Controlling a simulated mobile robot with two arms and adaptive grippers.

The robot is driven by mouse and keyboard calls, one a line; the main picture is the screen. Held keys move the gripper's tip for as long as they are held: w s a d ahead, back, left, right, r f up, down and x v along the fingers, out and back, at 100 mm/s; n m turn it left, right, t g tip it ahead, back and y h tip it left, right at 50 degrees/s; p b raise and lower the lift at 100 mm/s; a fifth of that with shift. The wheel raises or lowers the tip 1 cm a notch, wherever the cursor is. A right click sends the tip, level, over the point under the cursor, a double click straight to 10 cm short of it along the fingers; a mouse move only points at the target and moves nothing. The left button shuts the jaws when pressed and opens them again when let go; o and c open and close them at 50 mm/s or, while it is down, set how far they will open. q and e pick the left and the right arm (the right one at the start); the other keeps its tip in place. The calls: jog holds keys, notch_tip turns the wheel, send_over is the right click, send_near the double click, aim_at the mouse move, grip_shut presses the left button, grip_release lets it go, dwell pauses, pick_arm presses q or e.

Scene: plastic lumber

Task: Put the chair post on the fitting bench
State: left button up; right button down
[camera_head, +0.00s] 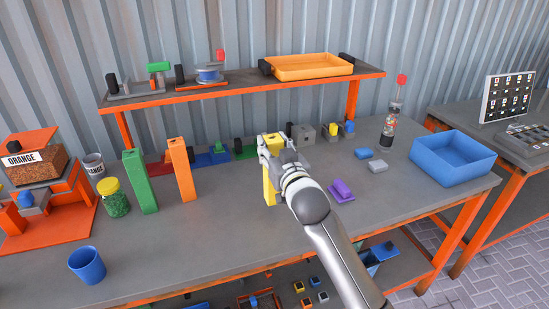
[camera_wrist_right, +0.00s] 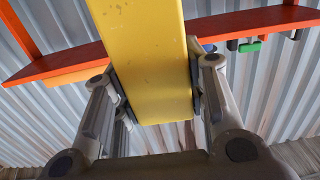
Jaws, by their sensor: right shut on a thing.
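My right gripper (camera_head: 270,148) is shut on a yellow post (camera_head: 269,186), near the middle of the long grey bench (camera_head: 215,235). The post is upright; I cannot tell whether its lower end touches the bench top. The gripper and arm hide part of it. In the right wrist view the post (camera_wrist_right: 150,60) runs between the two finger pads. A green post (camera_head: 140,181) and an orange post (camera_head: 181,170) stand upright on the bench to the left. I cannot tell which bench is the fitting bench. My left gripper is not in view.
An orange shelf (camera_head: 215,93) spans the back and holds an orange tray (camera_head: 312,66). A blue bin (camera_head: 452,158), a bottle (camera_head: 391,125) and a purple block (camera_head: 341,191) are to the right. A blue cup (camera_head: 87,265) stands at front left. The bench's front middle is clear.

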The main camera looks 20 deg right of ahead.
jog(key=shift+w+d+f, duration=0.15)
jog(key=shift+w+d, duration=0.05)
notch_tip(320, 180, down, 4)
jog(key=shift+w+d+r+p, duration=0.1)
jog(key=shift+r+p, duration=0.15)
jog(key=shift+p, duration=0.05)
jog(key=shift+f, duration=0.2)
jog(key=c, duration=0.9)
grip_release()
